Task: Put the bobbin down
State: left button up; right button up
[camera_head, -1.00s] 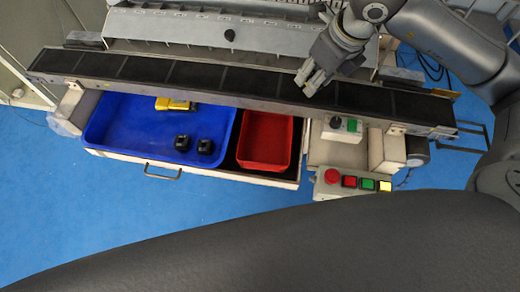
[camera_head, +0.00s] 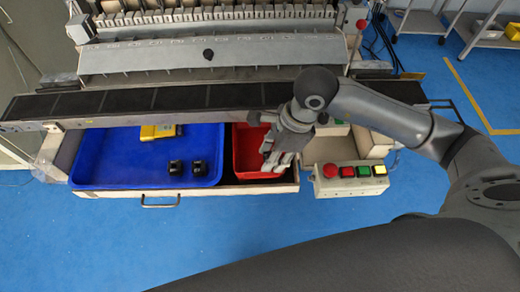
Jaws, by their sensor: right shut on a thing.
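My right gripper (camera_head: 274,164) reaches down over the right part of the red bin (camera_head: 245,148). Its fingers point down and to the left. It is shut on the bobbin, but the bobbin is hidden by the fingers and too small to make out. I cannot tell whether the fingertips are inside the bin or above it. The visible left part of the red bin's floor looks empty. My left gripper is not in view.
A dark conveyor (camera_head: 170,98) runs behind. A button box (camera_head: 350,180) stands to the right.

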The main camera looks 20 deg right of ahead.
jog(key=w+f, duration=0.1)
jog(key=w, duration=0.1)
jog(key=w+f+p, duration=0.1)
jog(key=w+f, duration=0.3)
jog(key=shift+a+f, duration=0.2)
jog(key=shift+a, duration=0.15)
jog(key=shift+w+a+f+p, duration=0.1)
jog(key=shift+w+f+p, duration=0.2)
jog(key=shift+w+f, duration=0.3)
notch_tip(320, 180, down, 2)
jog(key=shift+f+p, duration=0.2)
jog(key=shift+p, duration=0.45)
jog(key=shift+f, duration=0.6)
jog(key=o, duration=0.6)
jog(key=shift+o, duration=0.2)
